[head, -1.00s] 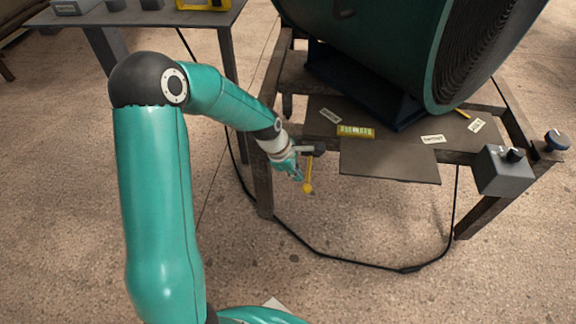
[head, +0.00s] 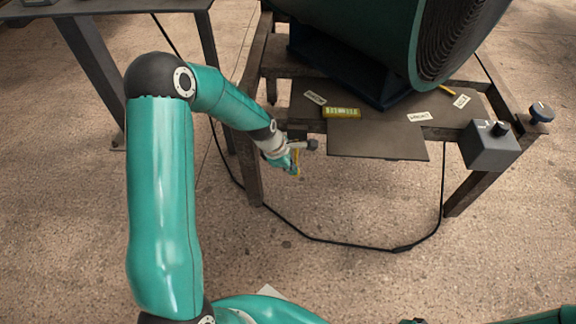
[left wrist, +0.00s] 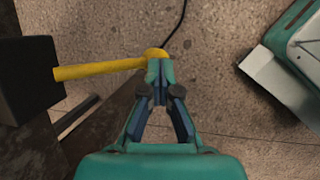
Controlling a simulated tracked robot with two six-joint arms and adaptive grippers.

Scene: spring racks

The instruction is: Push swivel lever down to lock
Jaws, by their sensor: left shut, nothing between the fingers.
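The yellow swivel lever (head: 298,158) is at the left front corner of the frame under the big green drum, beside a dark block (head: 312,145). In the left wrist view the lever (left wrist: 98,69) reaches from the block (left wrist: 28,80) to its round knob (left wrist: 156,53). My left gripper (head: 294,168) is shut and empty, and in the head view it partly hides the lever. In the left wrist view its fingertips (left wrist: 160,74) overlap the knob's lower edge; whether they touch it I cannot tell. My right gripper does not show clearly.
The green drum (head: 345,40) stands on a dark metal frame with a labelled plate (head: 380,143). A grey control box (head: 490,147) is at its right corner. A black cable (head: 330,241) lies on the floor. A table (head: 95,7) stands behind at left.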

